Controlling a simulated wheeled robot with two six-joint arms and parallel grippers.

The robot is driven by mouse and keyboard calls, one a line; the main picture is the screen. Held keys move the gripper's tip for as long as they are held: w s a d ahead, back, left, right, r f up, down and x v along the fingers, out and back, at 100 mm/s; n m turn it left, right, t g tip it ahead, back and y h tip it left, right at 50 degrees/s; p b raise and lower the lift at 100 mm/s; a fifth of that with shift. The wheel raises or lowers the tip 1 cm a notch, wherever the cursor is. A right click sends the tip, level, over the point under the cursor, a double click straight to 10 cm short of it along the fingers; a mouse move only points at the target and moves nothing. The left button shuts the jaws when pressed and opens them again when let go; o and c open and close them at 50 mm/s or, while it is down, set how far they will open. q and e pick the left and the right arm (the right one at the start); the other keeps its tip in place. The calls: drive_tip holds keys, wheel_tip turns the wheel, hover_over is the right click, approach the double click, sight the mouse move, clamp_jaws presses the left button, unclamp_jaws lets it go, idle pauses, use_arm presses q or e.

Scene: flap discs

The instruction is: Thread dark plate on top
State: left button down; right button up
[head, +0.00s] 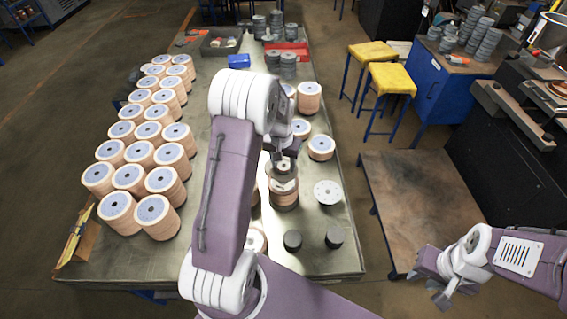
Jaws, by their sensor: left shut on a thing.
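My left gripper (283,152) is above the stack of peach flap discs (284,198) near the middle of the table, with its fingers pointing down. It is shut on a small dark plate (284,166), which is at the top of the stack. My arm and fingers partly hide it, and I cannot tell whether the plate touches the stack. My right gripper (441,293) is at the lower right, away from the table; its fingers are too small and blurred to tell open from shut.
Several stacks of peach discs (153,209) fill the table's left side. A pale round plate (327,192) and two black cylinders (292,240) (334,238) stand front right. More stacks (321,148) stand behind. A low wooden platform (415,190) and yellow stools (391,78) are on the right.

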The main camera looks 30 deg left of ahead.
use_arm(q)
drive_tip(key=shift+f+b, duration=0.95)
drive_tip(key=shift+f, duration=0.55)
drive_tip(key=shift+f+b, duration=0.85)
drive_tip(key=shift+f, duration=0.35)
drive_tip(key=c, duration=0.6)
unclamp_jaws()
drive_tip(key=r, duration=0.3)
drive_tip(key=r+b, duration=0.1)
drive_tip(key=r, duration=0.2)
drive_tip(key=s+r, duration=0.1)
drive_tip(key=r, duration=0.2)
drive_tip(key=shift+d+b, duration=0.1)
drive_tip(key=shift+b, duration=0.2)
